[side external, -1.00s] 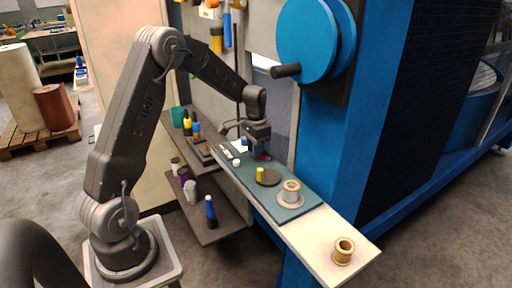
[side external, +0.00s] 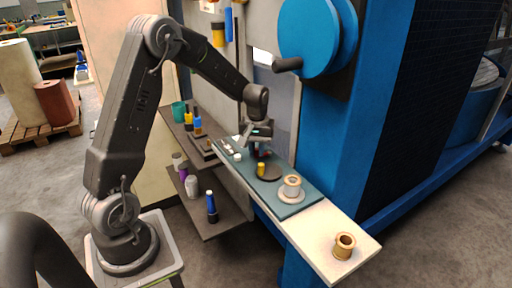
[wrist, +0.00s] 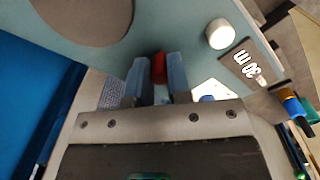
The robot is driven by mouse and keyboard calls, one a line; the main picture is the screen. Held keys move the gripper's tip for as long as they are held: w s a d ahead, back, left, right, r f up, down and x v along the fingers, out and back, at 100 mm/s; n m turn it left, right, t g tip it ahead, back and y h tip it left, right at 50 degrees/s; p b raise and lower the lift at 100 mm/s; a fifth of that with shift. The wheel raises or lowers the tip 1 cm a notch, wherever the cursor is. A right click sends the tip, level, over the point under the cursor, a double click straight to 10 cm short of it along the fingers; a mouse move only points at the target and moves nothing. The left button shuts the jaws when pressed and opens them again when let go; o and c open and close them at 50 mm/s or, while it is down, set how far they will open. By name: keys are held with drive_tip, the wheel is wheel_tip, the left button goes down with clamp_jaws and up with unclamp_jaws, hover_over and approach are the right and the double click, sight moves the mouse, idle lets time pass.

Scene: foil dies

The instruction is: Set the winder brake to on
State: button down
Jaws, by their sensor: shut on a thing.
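My gripper (wrist: 159,78) points down over the far part of the teal board. Its two grey-blue fingers are closed on a small red piece (wrist: 158,67), which looks like the handle of the winder brake. Only the red tip shows between the fingers, so its mount and any on or off marking are hidden. In the side external view my gripper (side external: 258,149) is small, and what it holds is mostly covered. The large blue wheel (side external: 307,38) with a black crank handle is on the blue machine above and to the right.
The teal board (side external: 310,198) carries a dark round disc (side external: 269,177), a yellow peg (side external: 261,170), a spool (side external: 292,187) and a white cap (wrist: 220,34). A "30 m" label (wrist: 243,62) lies near the cap. A brass-coloured spool (side external: 344,245) stands on the pale shelf end.

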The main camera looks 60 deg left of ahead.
drive_tip(key=shift+d+n, duration=0.2)
drive_tip(key=shift+n, duration=0.3)
drive_tip(key=c, duration=1.1)
unclamp_jaws()
drive_tip(key=shift+o, duration=0.2)
wheel_tip(320, 180, up, 14)
drive_tip(key=s+d+r+m+t, duration=0.35)
drive_tip(key=s+d+r, duration=0.25)
drive_tip(key=d+r, duration=0.5)
drive_tip(key=s+d+f+m+t, duration=0.1)
drive_tip(key=s+d+f+m, duration=0.2)
drive_tip(key=s, duration=0.4)
drive_tip(key=s+d+f+m+t, duration=0.1)
drive_tip(key=s+d+f+m, duration=0.3)
drive_tip(key=s, duration=0.4)
drive_tip(key=shift+d+f, duration=0.2)
drive_tip(key=shift+f, duration=0.35)
